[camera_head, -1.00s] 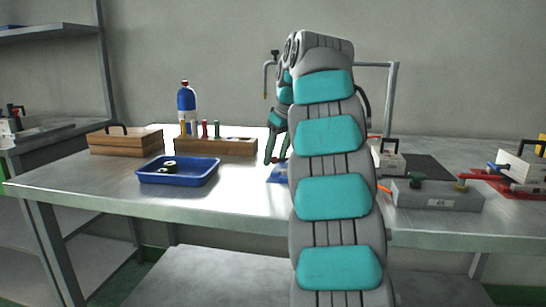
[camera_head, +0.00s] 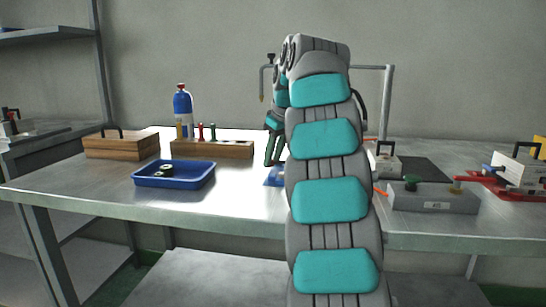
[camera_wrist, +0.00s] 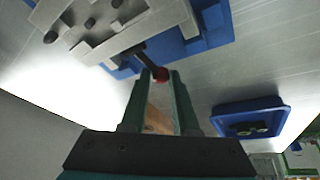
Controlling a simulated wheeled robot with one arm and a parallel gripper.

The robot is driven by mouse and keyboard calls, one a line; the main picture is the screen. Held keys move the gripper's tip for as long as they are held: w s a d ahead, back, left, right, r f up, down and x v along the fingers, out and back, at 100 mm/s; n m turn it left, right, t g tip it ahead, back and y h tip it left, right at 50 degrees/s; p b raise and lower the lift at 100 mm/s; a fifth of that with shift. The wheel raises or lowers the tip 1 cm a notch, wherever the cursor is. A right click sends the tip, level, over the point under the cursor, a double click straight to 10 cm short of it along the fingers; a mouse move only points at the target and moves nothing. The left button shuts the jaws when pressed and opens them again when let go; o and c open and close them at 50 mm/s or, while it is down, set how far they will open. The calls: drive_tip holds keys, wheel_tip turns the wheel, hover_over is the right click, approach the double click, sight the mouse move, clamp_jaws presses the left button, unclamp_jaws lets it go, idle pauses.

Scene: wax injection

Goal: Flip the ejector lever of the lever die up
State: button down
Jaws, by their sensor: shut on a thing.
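The lever die (camera_wrist: 120,25) is a grey metal block on a blue base (camera_wrist: 190,45) in the wrist view. Its ejector lever (camera_wrist: 145,58) is a short dark bar ending in a red knob (camera_wrist: 161,74). My gripper (camera_wrist: 160,76) is shut on the red knob, with a green finger on each side of it. In the head view my gripper (camera_head: 273,160) is low over the table, partly behind my arm. There, only a corner of the blue base (camera_head: 274,177) shows; my arm hides the die and lever.
A blue tray (camera_head: 174,182) with small dark rings stands left of my gripper. Behind are a wooden rack (camera_head: 212,150), a wooden box (camera_head: 120,147) and a blue bottle (camera_head: 184,105). A grey block (camera_head: 435,200) and a die on a red base (camera_head: 505,188) lie to the right.

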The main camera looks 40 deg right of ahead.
drive_tip(key=shift+r+t+y+b, duration=0.1)
drive_tip(key=shift+t+y+b, duration=0.2)
drive_tip(key=shift+t+b, duration=0.3)
drive_tip(key=shift+s+r+t+y+b, duration=0.2)
drive_tip(key=shift+r+t+y+b, duration=0.1)
drive_tip(key=shift+t+y+b, duration=0.35)
drive_tip(key=shift+s+d+r+m+t+y+b, duration=0.25)
drive_tip(key=shift+d+r+m+t+y+b, duration=0.2)
drive_tip(key=shift+t+y+b, duration=0.45)
drive_tip(key=shift+h, duration=0.25)
drive_tip(key=c, duration=0.7)
unclamp_jaws()
drive_tip(key=shift+r, duration=0.1)
drive_tip(key=shift+s+r, duration=0.1)
